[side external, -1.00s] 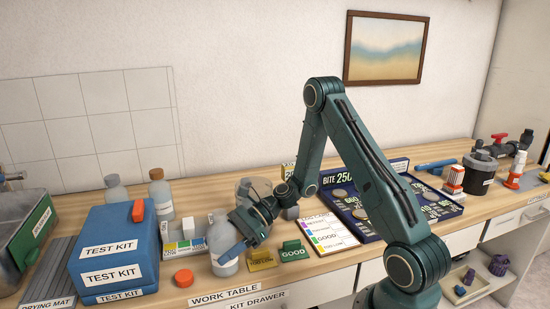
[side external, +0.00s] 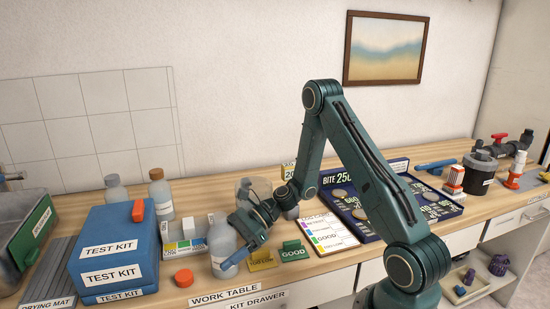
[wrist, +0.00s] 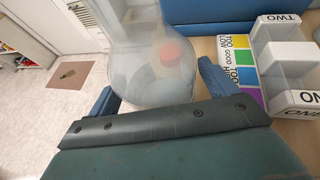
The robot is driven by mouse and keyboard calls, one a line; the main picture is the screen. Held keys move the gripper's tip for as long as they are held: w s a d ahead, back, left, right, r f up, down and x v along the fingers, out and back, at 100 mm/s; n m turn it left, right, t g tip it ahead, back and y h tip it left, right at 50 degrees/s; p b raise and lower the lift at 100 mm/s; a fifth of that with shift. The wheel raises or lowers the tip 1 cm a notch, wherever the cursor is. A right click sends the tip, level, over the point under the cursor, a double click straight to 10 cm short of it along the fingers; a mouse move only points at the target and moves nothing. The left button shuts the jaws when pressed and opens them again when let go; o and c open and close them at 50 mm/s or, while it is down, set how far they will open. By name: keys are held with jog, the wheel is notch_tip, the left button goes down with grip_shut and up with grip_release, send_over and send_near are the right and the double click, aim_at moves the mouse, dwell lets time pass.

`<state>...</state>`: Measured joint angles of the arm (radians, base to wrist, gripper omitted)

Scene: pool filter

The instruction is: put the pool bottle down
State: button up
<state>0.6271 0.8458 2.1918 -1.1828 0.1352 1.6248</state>
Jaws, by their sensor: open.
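The pool bottle (side external: 219,238) is a pale, translucent bottle standing upright near the front edge of the work table, right of the blue test kit. In the wrist view the bottle (wrist: 140,65) fills the space between my blue fingers. My gripper (side external: 238,248) is open, with a finger on each side of the bottle; whether either touches it I cannot tell. It also shows in the wrist view (wrist: 160,90). Part of the bottle is hidden behind my gripper in the side view. A round orange cap (side external: 184,278) lies on the table left of the bottle.
The blue test kit (side external: 112,250) stands left. Yellow (side external: 263,260) and green (side external: 294,252) pieces lie to the right. Two more bottles (side external: 160,194) stand at the back. The table's front edge is near.

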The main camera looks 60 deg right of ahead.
aim_at(231, 240)
jog(key=shift+r, duration=0.15)
jog(key=shift+s+d+r, duration=0.2)
jog(key=shift+d, duration=0.25)
jog(key=shift+v, duration=0.9)
notch_tip(231, 240, up, 5)
jog(key=shift+s+r, duration=0.1)
jog(key=shift+r, duration=0.95)
